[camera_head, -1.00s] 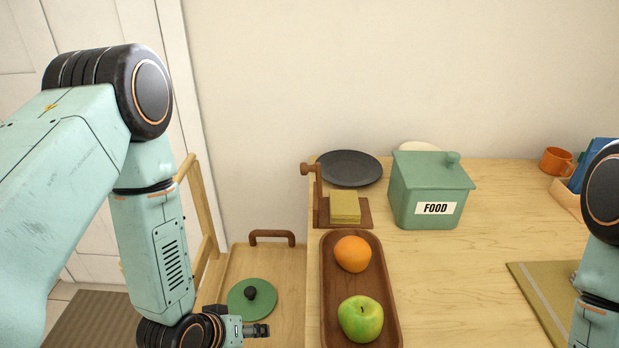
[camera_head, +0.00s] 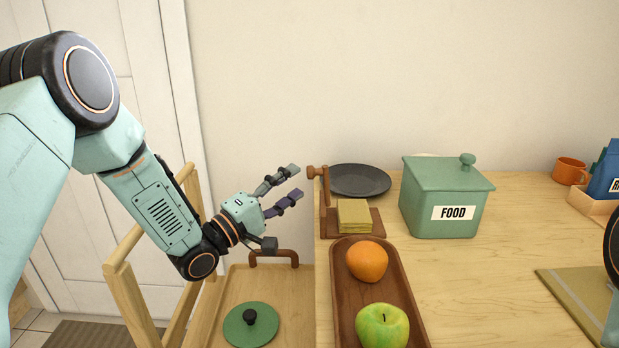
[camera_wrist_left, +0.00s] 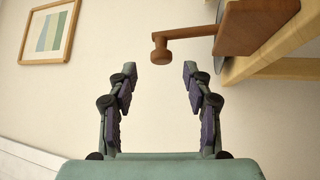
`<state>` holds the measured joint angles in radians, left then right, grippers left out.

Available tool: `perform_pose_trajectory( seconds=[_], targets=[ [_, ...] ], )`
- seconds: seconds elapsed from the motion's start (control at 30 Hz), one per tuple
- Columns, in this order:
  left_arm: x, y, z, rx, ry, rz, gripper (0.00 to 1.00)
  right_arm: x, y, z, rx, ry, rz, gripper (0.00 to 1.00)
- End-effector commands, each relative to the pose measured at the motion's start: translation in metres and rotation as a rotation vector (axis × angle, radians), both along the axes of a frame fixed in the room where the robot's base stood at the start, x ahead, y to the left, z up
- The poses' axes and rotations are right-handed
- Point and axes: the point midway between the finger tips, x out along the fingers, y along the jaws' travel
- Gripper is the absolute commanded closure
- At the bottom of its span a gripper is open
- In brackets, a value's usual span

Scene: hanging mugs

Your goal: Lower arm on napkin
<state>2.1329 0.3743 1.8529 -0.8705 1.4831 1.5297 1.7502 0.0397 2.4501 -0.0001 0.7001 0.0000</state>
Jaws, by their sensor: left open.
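The wooden napkin holder (camera_head: 376,224) stands near the left edge of the table. Its arm (camera_head: 325,190) is raised upright, with a round knob (camera_head: 312,172) pointing left. A stack of yellow-green napkins (camera_head: 354,216) lies on the holder's base. My left gripper (camera_head: 294,181) is open and empty, just left of the knob and apart from it. In the left wrist view the open fingers (camera_wrist_left: 160,70) point toward the knob (camera_wrist_left: 160,51), which shows beyond the fingertips. My right gripper is out of view.
A dark plate (camera_head: 358,180) lies behind the holder, and the green food box (camera_head: 445,195) stands to its right. A wooden tray (camera_head: 345,315) with an orange (camera_head: 367,261) and a green apple (camera_head: 382,327) lies in front. A lower wooden tray cart (camera_head: 285,315) is left of the table.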

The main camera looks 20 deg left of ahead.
Motion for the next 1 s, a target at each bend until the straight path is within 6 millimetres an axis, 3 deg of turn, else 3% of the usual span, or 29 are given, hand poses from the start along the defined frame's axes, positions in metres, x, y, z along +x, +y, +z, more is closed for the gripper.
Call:
perform_pose_trajectory(
  seconds=[0.33,0.73,1.0],
  targets=[
    [0.042,-0.025,0.009,0.004,0.000,-0.002,0.50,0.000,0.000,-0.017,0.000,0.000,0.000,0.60],
    [0.050,-0.029,0.012,0.002,0.001,0.000,0.50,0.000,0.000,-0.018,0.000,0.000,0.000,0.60],
    [0.050,-0.029,0.012,0.003,0.002,0.000,0.71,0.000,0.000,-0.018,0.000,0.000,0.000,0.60]
  ],
)
